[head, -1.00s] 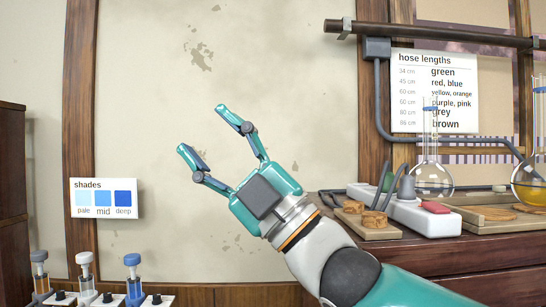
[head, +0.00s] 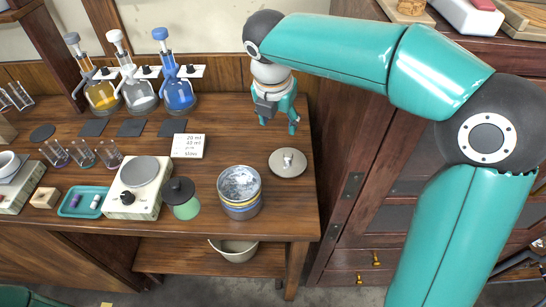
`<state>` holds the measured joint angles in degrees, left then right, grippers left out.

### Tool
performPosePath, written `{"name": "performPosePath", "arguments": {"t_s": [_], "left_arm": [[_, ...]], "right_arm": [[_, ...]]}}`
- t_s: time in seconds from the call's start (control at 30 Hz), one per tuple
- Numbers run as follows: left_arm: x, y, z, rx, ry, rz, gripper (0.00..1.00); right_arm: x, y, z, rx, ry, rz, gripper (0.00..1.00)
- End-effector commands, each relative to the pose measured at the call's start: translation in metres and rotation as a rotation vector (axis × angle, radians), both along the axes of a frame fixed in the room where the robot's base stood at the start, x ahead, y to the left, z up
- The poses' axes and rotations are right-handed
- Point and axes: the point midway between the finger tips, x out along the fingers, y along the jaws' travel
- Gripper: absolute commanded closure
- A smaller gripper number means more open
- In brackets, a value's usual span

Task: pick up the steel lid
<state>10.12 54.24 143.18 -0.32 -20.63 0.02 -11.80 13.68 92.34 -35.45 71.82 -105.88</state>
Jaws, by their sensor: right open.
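The steel lid (head: 287,164) lies flat near the right end of the wooden table, a round grey disc with a small knob on top. My right gripper (head: 279,125) points down just behind the lid in the head view, open and empty, with its fingertips apart from the lid. Its arm comes in from the right. A steel pot (head: 240,190) with a blue and yellow band stands open to the left of the lid. My left gripper is out of view.
A green jar with a black lid (head: 182,199), a hotplate (head: 139,185) and a white card (head: 188,146) stand to the left. Several flasks line the table's back. A cabinet (head: 350,190) stands close to the right. The table front of the lid is clear.

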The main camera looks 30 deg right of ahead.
Motion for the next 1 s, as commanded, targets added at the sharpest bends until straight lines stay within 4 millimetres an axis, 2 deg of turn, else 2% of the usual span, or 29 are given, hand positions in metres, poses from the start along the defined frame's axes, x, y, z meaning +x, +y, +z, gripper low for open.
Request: {"name": "performPosePath", "arguments": {"t_s": [0.03, 0.17, 0.6, 1.0], "left_arm": [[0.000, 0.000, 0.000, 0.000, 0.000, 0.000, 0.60], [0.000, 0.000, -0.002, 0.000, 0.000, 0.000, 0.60], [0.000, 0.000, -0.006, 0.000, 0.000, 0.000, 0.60], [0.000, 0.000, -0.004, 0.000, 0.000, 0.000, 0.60]], "right_arm": [[-0.006, -0.010, 0.002, -0.005, 0.019, -0.007, 0.43], [-0.011, -0.020, -0.009, -0.013, 0.045, -0.008, 0.43], [0.002, -0.039, -0.092, -0.010, 0.044, -0.012, 0.43], [0.009, -0.045, -0.123, -0.009, 0.044, -0.013, 0.43]]}}
